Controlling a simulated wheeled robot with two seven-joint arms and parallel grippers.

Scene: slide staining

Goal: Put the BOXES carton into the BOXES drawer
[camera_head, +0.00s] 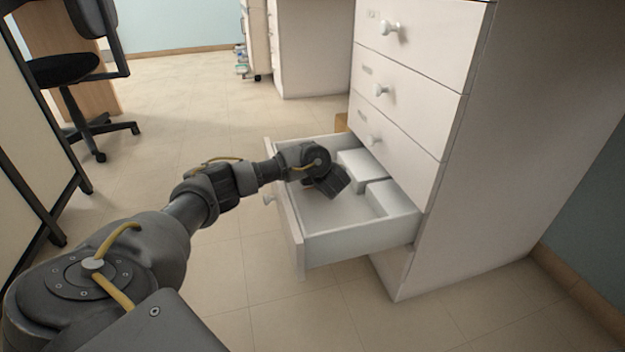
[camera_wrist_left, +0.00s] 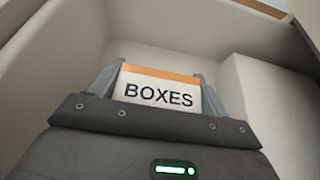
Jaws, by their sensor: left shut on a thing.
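The open bottom drawer (camera_head: 330,236) of a white cabinet stands pulled out; no label on its front can be read. My left gripper (camera_head: 322,190) reaches over its front wall and points down inside it. In the left wrist view, the white carton (camera_wrist_left: 160,95), with an orange band and the word BOXES, is between the two grey fingers of my left gripper (camera_wrist_left: 158,85), which is shut on it. Drawer walls surround it there; whether it touches the floor I cannot tell. The carton is hidden in the head view. My right gripper is not in view.
Two white blocks (camera_head: 360,170) (camera_head: 388,197) lie along the drawer's cabinet side. Three shut drawers with white knobs (camera_head: 391,28) are above. A brown object (camera_head: 341,122) is behind the drawer. A black chair (camera_head: 75,75) stands at the left; tiled floor between is clear.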

